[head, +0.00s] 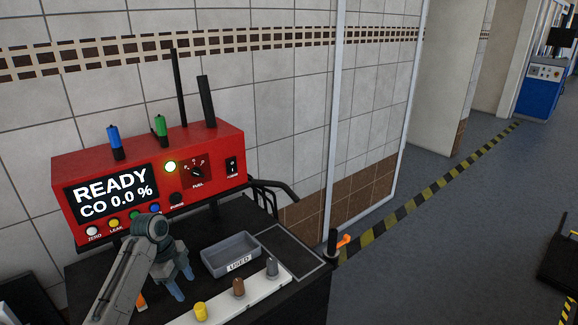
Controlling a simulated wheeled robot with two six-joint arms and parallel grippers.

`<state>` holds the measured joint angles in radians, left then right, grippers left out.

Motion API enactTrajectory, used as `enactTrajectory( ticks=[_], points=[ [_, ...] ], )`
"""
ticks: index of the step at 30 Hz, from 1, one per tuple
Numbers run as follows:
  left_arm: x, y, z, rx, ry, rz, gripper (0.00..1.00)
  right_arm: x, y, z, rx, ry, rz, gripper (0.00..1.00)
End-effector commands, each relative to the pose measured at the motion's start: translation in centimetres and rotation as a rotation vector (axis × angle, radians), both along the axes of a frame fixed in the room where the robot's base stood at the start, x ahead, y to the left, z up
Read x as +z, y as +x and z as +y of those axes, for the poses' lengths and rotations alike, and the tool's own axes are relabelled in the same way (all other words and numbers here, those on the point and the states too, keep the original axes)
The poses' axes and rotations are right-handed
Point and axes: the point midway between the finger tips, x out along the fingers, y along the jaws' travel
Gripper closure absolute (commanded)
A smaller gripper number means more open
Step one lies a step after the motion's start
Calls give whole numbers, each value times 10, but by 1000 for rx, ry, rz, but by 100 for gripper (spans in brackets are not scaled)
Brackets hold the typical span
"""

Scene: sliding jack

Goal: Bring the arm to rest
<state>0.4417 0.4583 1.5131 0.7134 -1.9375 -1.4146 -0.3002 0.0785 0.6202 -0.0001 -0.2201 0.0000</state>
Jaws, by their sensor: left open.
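My left arm comes in from the lower left over a dark cart top (236,216). Its gripper (181,280) points down with two blue fingertips apart and nothing seen between them. It is in front of a red analyser (222,142), whose display reads READY and CO 0.0 %. It is left of a grey tray (231,256) labelled USED and behind a white strip (215,303). The strip holds a yellow (200,311), a brown (238,287) and a grey (272,267) peg. My right gripper is out of the picture.
An orange piece (142,303) is partly hidden behind my left arm. A tiled wall (290,120) stands behind the cart. Open floor (440,240) with a yellow-black stripe (420,198) lies to the right. A blue machine (540,92) stands far off.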

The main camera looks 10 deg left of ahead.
Motion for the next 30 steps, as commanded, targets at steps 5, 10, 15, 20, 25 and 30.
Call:
enactTrajectory(
  ticks=[5, 10, 15, 20, 25, 30],
  points=[
    [-32, -30, -22, 110, 40, 17, 45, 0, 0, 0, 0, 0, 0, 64],
    [-74, -91, -58, 352, 97, 15, 45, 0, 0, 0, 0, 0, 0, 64],
    [-94, -159, -88, 630, 120, -12, 45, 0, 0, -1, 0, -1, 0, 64],
    [-92, -218, -108, 891, 109, -48, 45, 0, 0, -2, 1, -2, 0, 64],
    [-81, -256, -116, 1081, 88, -77, 45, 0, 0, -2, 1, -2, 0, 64],
    [-70, -283, -120, 1219, 66, -98, 45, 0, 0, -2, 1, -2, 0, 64]
  ],
)
